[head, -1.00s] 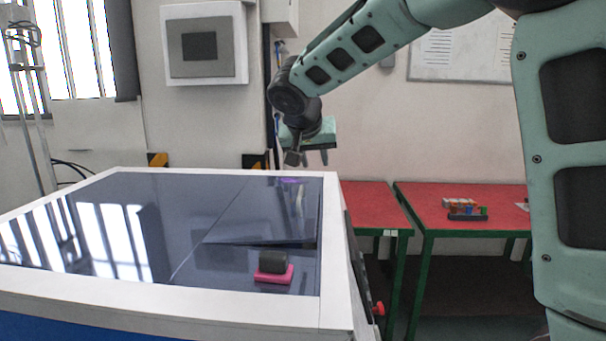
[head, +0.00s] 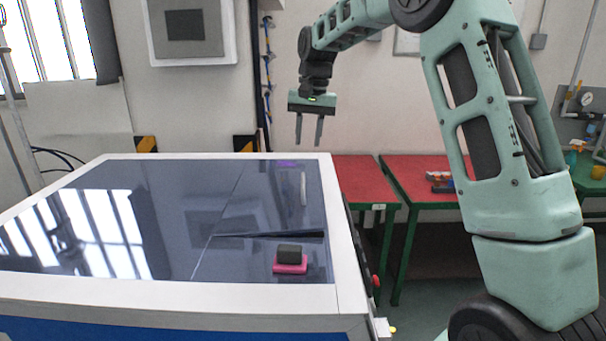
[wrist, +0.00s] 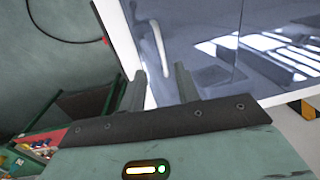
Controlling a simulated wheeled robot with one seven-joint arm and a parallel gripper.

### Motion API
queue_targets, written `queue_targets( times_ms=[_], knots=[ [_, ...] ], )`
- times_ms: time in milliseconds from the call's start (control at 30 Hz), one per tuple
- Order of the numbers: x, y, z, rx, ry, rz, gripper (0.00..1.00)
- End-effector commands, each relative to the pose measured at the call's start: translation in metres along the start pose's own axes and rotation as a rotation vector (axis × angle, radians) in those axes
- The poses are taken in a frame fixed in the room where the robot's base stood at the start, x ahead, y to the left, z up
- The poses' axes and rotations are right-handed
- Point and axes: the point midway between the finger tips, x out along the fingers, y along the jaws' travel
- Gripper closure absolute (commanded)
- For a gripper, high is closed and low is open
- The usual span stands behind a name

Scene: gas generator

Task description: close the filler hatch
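The generator's dark glossy top (head: 150,225) lies in a white frame at the left and centre of the head view. At its right side is a panel that looks like the filler hatch (head: 262,210), with a pale bar handle (head: 303,188). A dark wedge-shaped gap shows along the panel's near edge; I cannot tell its exact angle. The handle also shows in the wrist view (wrist: 160,45), beyond my fingertips. My gripper (head: 309,143) is open and empty, fingers pointing down, above and beyond the far right part of the top. It touches nothing visible.
A black block on a pink base (head: 290,266) sits near the top's front right corner. Red-topped tables (head: 365,182) with small items stand behind at right. A grey wall box (head: 188,28) hangs at the back. The air around my gripper is clear.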

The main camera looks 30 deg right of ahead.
Motion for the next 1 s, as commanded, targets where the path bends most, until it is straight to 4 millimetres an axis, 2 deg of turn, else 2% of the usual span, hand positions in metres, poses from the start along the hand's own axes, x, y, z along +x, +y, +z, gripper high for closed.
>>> queue_targets(
  times_ms=[300,500,700,1000],
  knots=[
    [0.065,0.000,0.001,0.000,-0.005,0.003,0.68],
    [0.097,0.000,0.000,0.000,-0.002,0.002,0.68],
    [0.113,0.000,0.000,0.000,0.000,0.001,0.68],
    [0.115,0.000,0.000,0.000,0.001,0.001,0.68]
  ],
)
